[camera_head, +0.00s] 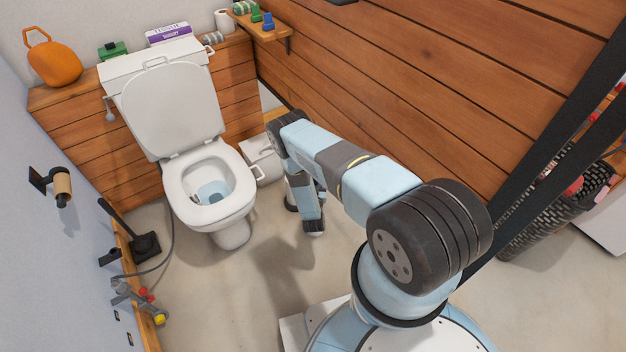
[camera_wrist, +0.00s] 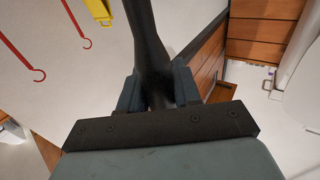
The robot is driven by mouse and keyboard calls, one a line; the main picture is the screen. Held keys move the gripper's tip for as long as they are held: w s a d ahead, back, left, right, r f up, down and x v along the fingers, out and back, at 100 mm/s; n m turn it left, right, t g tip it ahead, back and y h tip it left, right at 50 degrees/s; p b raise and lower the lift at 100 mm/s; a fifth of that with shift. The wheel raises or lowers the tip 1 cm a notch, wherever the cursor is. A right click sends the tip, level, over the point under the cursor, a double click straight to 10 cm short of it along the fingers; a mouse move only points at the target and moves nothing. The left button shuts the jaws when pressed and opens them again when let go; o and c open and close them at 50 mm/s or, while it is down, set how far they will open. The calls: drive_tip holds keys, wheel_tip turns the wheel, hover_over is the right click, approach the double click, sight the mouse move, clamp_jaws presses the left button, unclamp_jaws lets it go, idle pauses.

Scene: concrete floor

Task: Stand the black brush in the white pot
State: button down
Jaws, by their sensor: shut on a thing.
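My gripper (camera_wrist: 158,90) is shut on a thick black shaft, the black brush (camera_wrist: 147,40), in the wrist view. The shaft passes between the two fingers and runs up out of the picture; its ends are not visible. In the head view my forearm reaches down to the right of the toilet, and its lower end (camera_head: 314,226) is near the floor; the held brush cannot be made out there. I cannot clearly identify the white pot. A white box-like thing (camera_head: 262,160) stands right of the toilet, partly behind my arm.
The white toilet (camera_head: 210,185) stands with its lid up. A wooden shelf (camera_head: 262,25) juts from the plank wall. The floor left of my arm is clear.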

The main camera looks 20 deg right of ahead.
drive_tip(key=shift+f, duration=1.75)
drive_tip(key=c, duration=0.7)
unclamp_jaws()
drive_tip(key=v, duration=1.3)
drive_tip(key=shift+s+f, duration=0.15)
drive_tip(key=shift+s, duration=0.25)
